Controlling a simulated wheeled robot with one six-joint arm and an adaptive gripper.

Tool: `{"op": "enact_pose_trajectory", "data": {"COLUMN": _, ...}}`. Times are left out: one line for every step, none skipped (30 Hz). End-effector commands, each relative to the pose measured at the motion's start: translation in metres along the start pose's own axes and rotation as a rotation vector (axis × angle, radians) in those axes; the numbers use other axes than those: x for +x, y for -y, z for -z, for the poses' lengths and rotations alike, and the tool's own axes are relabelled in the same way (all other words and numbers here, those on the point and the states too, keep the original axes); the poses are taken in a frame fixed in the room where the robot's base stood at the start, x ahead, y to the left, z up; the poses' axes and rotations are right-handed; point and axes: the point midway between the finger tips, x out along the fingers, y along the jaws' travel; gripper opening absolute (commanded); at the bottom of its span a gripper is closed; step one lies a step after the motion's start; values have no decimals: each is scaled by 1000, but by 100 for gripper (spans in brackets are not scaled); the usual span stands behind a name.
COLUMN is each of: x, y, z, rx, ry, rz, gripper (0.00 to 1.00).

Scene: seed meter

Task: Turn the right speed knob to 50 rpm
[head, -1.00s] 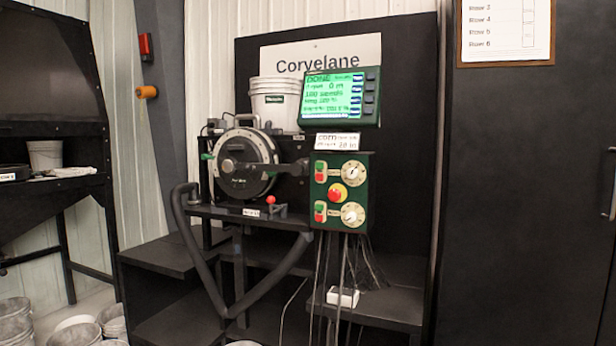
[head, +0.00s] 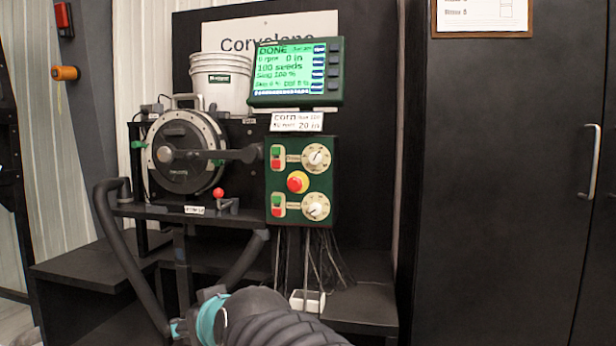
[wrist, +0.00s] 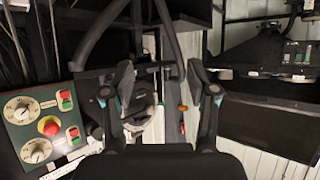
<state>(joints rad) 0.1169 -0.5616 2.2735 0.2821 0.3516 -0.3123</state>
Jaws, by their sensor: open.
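A green control box (head: 301,180) hangs below the lit screen. It carries an upper white knob (head: 317,157) and a lower white knob (head: 316,206), each on a pale dial at its right side. The dial labels are too small to read. In the wrist view the box appears rotated at the left, with knobs (wrist: 19,110) and (wrist: 37,150). My gripper (wrist: 162,78) is open and empty, and the box lies to the left of its fingers, apart from them. In the head view my arm shows at the bottom; the gripper's fingers cannot be made out there.
The green screen (head: 296,73) reads DONE, 0 rpm, 100 seeds. A red stop button (head: 297,182) sits between the knobs; red-green switches (head: 277,157) are beside them. A round seed meter (head: 184,155), bent black tube (head: 125,250) and hanging cables (head: 311,255) are nearby.

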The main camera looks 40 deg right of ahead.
Motion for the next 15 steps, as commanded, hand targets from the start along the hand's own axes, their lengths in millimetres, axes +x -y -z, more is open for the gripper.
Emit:
{"op": "enact_pose_trajectory", "data": {"x": 16, "y": -18, "z": 19, "rx": 6, "ry": -98, "rz": -44, "gripper": 58}}
{"op": "enact_pose_trajectory", "data": {"x": 21, "y": -28, "z": 37, "rx": 6, "ry": -162, "rz": -74, "gripper": 58}}
{"op": "enact_pose_trajectory", "data": {"x": 26, "y": -45, "z": 60, "rx": 8, "ry": -246, "rz": -121, "gripper": 58}}
{"op": "enact_pose_trajectory", "data": {"x": 28, "y": -58, "z": 75, "rx": 8, "ry": -305, "rz": -160, "gripper": 58}}
{"op": "enact_pose_trajectory", "data": {"x": 29, "y": -72, "z": 90, "rx": 7, "ry": -363, "rz": -204, "gripper": 58}}
{"op": "enact_pose_trajectory", "data": {"x": 29, "y": -90, "z": 108, "rx": 8, "ry": -437, "rz": -264, "gripper": 58}}
{"op": "enact_pose_trajectory", "data": {"x": 28, "y": -105, "z": 120, "rx": 9, "ry": -488, "rz": -313, "gripper": 58}}
{"op": "enact_pose_trajectory", "data": {"x": 26, "y": -120, "z": 131, "rx": 9, "ry": -535, "rz": -363, "gripper": 58}}
{"op": "enact_pose_trajectory", "data": {"x": 22, "y": -139, "z": 143, "rx": 11, "ry": -592, "rz": -433, "gripper": 58}}
{"op": "enact_pose_trajectory", "data": {"x": 18, "y": -153, "z": 150, "rx": 13, "ry": -629, "rz": -485, "gripper": 58}}
{"op": "enact_pose_trajectory", "data": {"x": 14, "y": -166, "z": 157, "rx": 14, "ry": -662, "rz": -535, "gripper": 58}}
{"op": "enact_pose_trajectory", "data": {"x": 9, "y": -182, "z": 163, "rx": 18, "ry": -700, "rz": -600, "gripper": 58}}
{"op": "enact_pose_trajectory", "data": {"x": 5, "y": -193, "z": 167, "rx": 19, "ry": -723, "rz": -645, "gripper": 58}}
{"op": "enact_pose_trajectory", "data": {"x": 0, "y": -202, "z": 170, "rx": 21, "ry": -744, "rz": -688, "gripper": 58}}
{"op": "enact_pose_trajectory", "data": {"x": -4, "y": -214, "z": 172, "rx": 24, "ry": -764, "rz": -737, "gripper": 58}}
